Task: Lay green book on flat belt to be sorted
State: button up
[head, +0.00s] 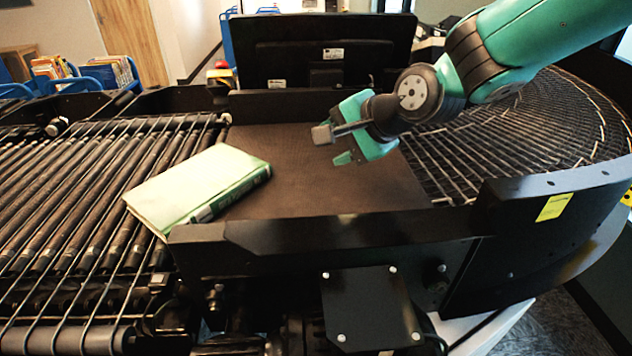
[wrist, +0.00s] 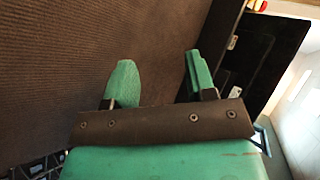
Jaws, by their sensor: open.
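The green book (head: 198,186) has a pale green cover and a darker green spine facing front right. In the head view it lies flat and askew, its right part on the brown flat belt (head: 315,185) and its left part over the black rollers. My gripper (head: 332,146) is open and empty above the belt, right of the book and apart from it. In the wrist view my gripper (wrist: 157,75) shows its two green fingers spread over bare belt (wrist: 60,70). The book is not in the wrist view.
Black rollers (head: 70,205) with cords lie left of the belt, and a curved roller section (head: 520,130) lies right. A black monitor (head: 325,50) stands behind. A black side rail (head: 350,230) borders the front. Blue bins with books (head: 105,72) stand far left.

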jog(key=shift+p+v, duration=0.8)
jog(key=shift+v, duration=1.5)
jog(key=shift+r, duration=0.1)
notch_tip(320, 180, up, 8)
jog(key=s+d+p, duration=0.2)
jog(key=p, duration=0.5)
jog(key=s+d+f+n+g+h+b, duration=0.1)
jog(key=s+f+n+g+b, duration=0.2)
jog(key=s+n, duration=0.5)
jog(key=s+d+f+n+g+h+b, duration=0.1)
jog(key=s+f+n+g+b, duration=0.2)
jog(key=s+n, duration=0.5)
jog(key=s+g, duration=0.1)
jog(key=s, duration=0.4)
jog(key=shift+d+f+h, duration=0.3)
jog(key=shift+h, duration=0.1)
jog(key=shift+s, duration=0.1)
